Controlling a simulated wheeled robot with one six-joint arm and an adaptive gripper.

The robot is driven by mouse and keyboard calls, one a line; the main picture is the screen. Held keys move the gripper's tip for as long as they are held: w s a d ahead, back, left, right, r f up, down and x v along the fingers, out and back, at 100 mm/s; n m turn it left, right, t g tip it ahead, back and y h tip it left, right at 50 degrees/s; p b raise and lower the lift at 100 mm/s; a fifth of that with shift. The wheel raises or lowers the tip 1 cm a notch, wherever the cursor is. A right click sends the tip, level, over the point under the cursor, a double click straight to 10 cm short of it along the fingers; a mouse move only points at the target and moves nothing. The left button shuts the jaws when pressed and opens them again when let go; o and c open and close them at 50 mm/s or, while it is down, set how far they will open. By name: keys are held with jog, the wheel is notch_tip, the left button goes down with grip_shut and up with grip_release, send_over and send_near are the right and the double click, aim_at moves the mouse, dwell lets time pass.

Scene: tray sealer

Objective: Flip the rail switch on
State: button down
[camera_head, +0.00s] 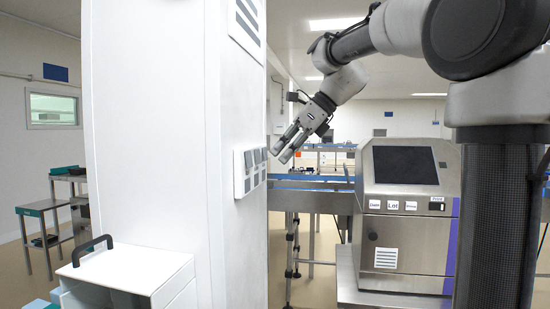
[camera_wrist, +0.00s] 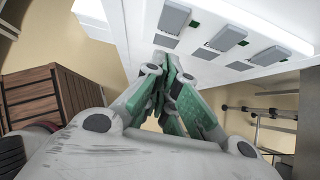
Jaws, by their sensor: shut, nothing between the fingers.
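A white switch panel (camera_head: 239,176) with several grey rocker switches is mounted on the side of a tall white cabinet. In the wrist view the panel (camera_wrist: 283,33) shows a row of grey switches, among them one at the left (camera_wrist: 172,19) and one in the middle (camera_wrist: 227,39), with small green marks beside them. I cannot read any label, so I cannot tell which is the rail switch. My gripper (camera_head: 280,153) is just right of the panel, angled down toward it, and looks apart from it. In the wrist view its fingers (camera_wrist: 163,78) are shut and empty, below the switches.
The white cabinet (camera_head: 150,130) fills the left middle. A white box (camera_head: 125,268) with a black handle stands before it. A steel machine (camera_head: 410,240) with a dark screen stands at right, beside a blue-edged conveyor (camera_head: 310,184). A brown slatted crate (camera_wrist: 50,98) shows in the wrist view.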

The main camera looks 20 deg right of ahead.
aim_at(249, 159)
jog(key=v, duration=0.8)
jog(key=shift+a+r, duration=0.25)
jog(key=shift+r, duration=0.15)
jog(key=shift+w, duration=0.2)
jog(key=shift+s+d+f+h, duration=0.2)
jog(key=shift+f+h, duration=0.2)
jog(key=shift+f, duration=0.2)
jog(key=a+r+x, duration=0.1)
jog(key=a+x, duration=0.1)
jog(key=x, duration=1.1)
jog(key=shift+w+r, duration=0.3)
jog(key=shift+r, duration=0.1)
